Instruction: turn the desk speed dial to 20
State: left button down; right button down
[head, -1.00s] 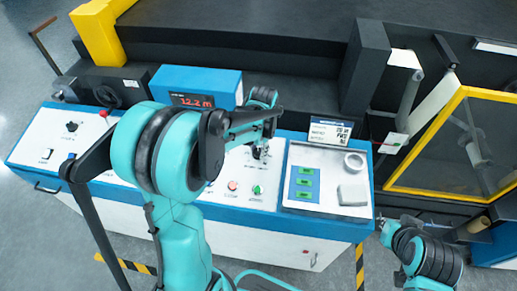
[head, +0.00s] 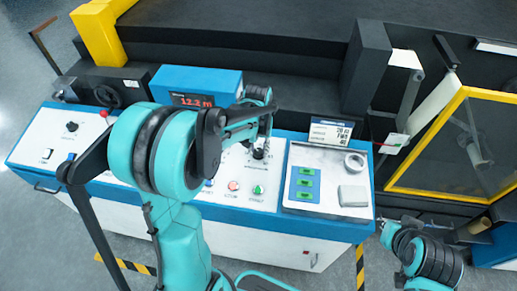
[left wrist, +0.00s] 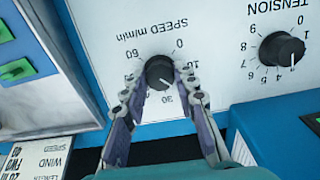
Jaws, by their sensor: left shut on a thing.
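The black speed dial (left wrist: 160,73) sits on the white panel under the printed words SPEED m/min, upside down in the left wrist view. My left gripper (left wrist: 160,78) has a finger on each side of it and is shut on it. The dial's white pointer line slants down and right, near the 30 mark. The right finger hides part of the scale. In the head view my left gripper (head: 259,143) reaches down to the dial (head: 258,154), which shows only partly. My right gripper (head: 388,233) is small at lower right; its fingers are unclear.
A black tension dial (left wrist: 282,49) is beside the speed dial. The desk also has push buttons (head: 233,186), a tray (head: 320,159) with green-labelled blocks and a tape roll (head: 354,162), a blue display (head: 200,83), and a small sign (head: 331,131). A yellow-framed guard (head: 440,110) stands right.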

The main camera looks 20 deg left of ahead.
aim_at(258, 153)
dwell(0.3)
pick_arm(q)
jog(key=c, duration=1.2)
grip_release()
jog(key=r, duration=1.2)
jog(key=shift+s+d, duration=0.1)
jog(key=shift+s, duration=0.25)
